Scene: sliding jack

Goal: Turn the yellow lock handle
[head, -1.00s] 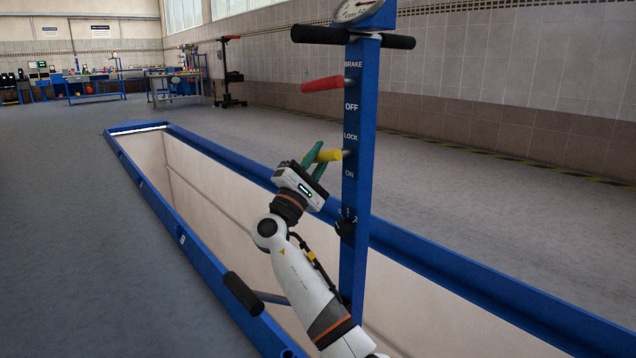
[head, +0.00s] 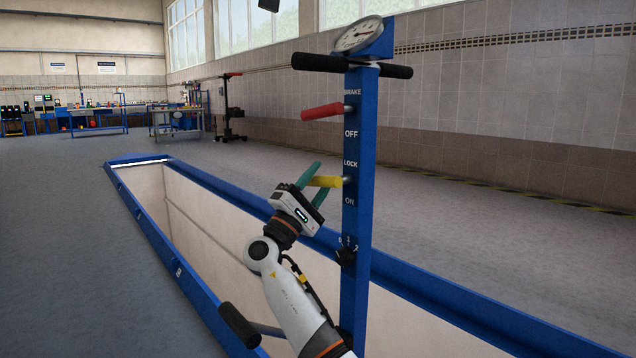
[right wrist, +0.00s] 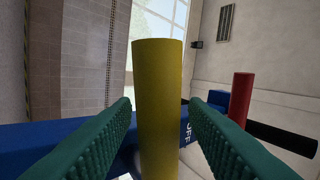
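The yellow lock handle (head: 326,181) sticks out to the left from the blue post (head: 356,222), between the LOCK and ON labels. In the right wrist view the yellow handle (right wrist: 158,100) stands between the two green fingers (right wrist: 161,112), with a narrow gap on each side. The right gripper is open around the handle. My left gripper is not in view.
A red brake handle (head: 326,111) sits above on the post, below a black crossbar (head: 320,62) and a round gauge (head: 358,34). A black knob (head: 345,256) is lower down. The blue-edged pit (head: 190,205) lies below. A black-gripped lever (head: 238,325) is at the front.

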